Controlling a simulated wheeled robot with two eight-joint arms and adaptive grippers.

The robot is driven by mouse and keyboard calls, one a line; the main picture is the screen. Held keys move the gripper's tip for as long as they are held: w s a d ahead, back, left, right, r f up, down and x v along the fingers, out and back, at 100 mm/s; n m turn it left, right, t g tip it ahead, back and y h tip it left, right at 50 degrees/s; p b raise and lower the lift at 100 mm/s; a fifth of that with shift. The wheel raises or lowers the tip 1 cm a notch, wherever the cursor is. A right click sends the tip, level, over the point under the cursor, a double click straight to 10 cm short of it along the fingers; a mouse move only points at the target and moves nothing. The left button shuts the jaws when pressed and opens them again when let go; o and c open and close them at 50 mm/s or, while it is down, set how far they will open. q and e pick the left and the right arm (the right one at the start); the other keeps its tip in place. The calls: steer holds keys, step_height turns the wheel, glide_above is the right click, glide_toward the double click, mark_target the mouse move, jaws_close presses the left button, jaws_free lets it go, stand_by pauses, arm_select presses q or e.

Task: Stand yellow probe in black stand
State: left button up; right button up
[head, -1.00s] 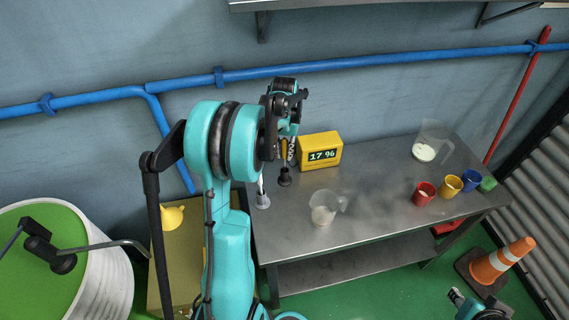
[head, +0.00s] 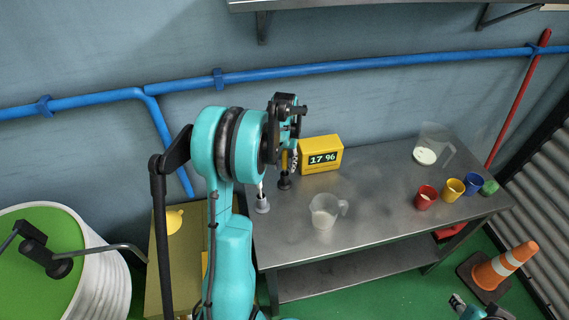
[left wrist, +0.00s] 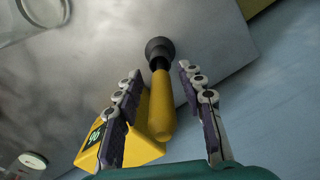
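The yellow probe (left wrist: 161,103) stands upright in the black stand (left wrist: 159,50) in the left wrist view. In the head view the black stand (head: 284,183) is on the steel table, with part of the yellow probe (head: 284,161) showing above it; my left gripper hides the rest. My left gripper (left wrist: 158,72) is open, with one finger on each side of the probe and a gap showing on both sides. It also shows in the head view (head: 292,150). A piece of my right arm (head: 468,308) shows at the bottom right; its fingers cannot be made out.
A grey stand with a white probe (head: 262,205) is left of the black stand. A yellow display box (head: 321,155) is close on the right. A clear jug (head: 324,211) stands in front. Coloured cups, including a red cup (head: 425,198), stand far right. The table's middle is clear.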

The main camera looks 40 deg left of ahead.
mark_target(285, 151)
arm_select(q)
steer(key=shift+r, duration=0.2)
step_height(285, 151, up, 11)
steer(key=p, duration=0.3)
steer(key=shift+f, duration=0.1)
steer(key=shift+d+r+p, duration=0.15)
steer(key=shift+r+p, duration=0.15)
steer(key=shift+r, duration=0.35)
steer(key=s+d+r+m+t, duration=0.1)
steer(key=s+d+t, duration=0.1)
steer(key=s+d, duration=0.3)
steer(key=s+d+m+t, duration=0.2)
steer(key=s+d, duration=0.3)
steer(key=d, duration=0.6)
steer(key=s+d+r+m+t, duration=0.1)
steer(key=s+d+t, duration=0.2)
steer(key=s+d, duration=0.3)
steer(key=d, duration=0.3)
steer(key=shift+r+m, duration=0.35)
steer(key=shift+m, duration=0.05)
